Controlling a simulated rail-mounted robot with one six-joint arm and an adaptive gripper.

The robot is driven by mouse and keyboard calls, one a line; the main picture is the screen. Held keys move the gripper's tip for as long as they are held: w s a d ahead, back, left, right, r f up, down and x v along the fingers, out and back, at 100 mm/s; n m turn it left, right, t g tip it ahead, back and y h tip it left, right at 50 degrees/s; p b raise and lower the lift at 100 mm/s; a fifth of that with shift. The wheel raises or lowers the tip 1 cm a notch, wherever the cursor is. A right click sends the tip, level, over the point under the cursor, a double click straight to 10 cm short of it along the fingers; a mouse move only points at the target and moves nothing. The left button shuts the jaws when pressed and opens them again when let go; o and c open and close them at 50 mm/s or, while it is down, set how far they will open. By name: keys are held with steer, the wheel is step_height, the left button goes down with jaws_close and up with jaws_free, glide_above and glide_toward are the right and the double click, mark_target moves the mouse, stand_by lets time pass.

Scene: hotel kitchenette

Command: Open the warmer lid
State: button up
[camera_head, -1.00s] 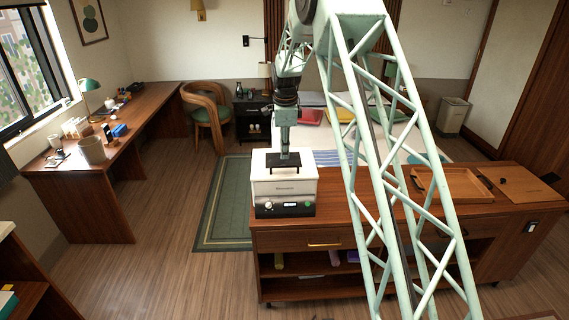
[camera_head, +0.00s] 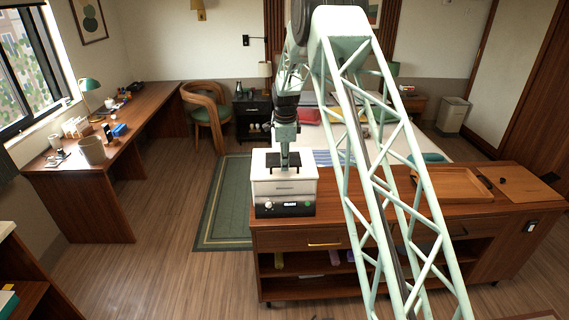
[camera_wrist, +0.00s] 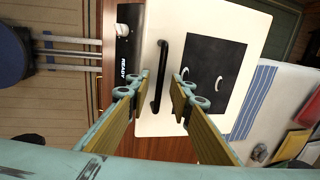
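The warmer (camera_head: 284,188) is a white box with a dark front panel, on the near left end of the wooden cabinet. Its lid looks closed. In the wrist view its white top (camera_wrist: 205,25) carries a black bar handle (camera_wrist: 162,60) and a dark rectangular panel (camera_wrist: 213,72). My gripper (camera_head: 285,160) points down over the lid. In the wrist view my gripper (camera_wrist: 160,83) is open, its fingers on either side of the handle, with visible gaps. I cannot tell how far the fingertips are above the lid. The front display reads READY.
A wooden tray (camera_head: 450,200) and a flat board (camera_head: 525,187) lie on the cabinet (camera_head: 350,212) at right. A bed with a striped cloth is behind the warmer. A desk (camera_head: 70,170) stands at left.

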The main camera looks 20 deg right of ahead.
steer(key=shift+c, duration=0.7)
jaws_close()
steer(key=shift+r, duration=0.25)
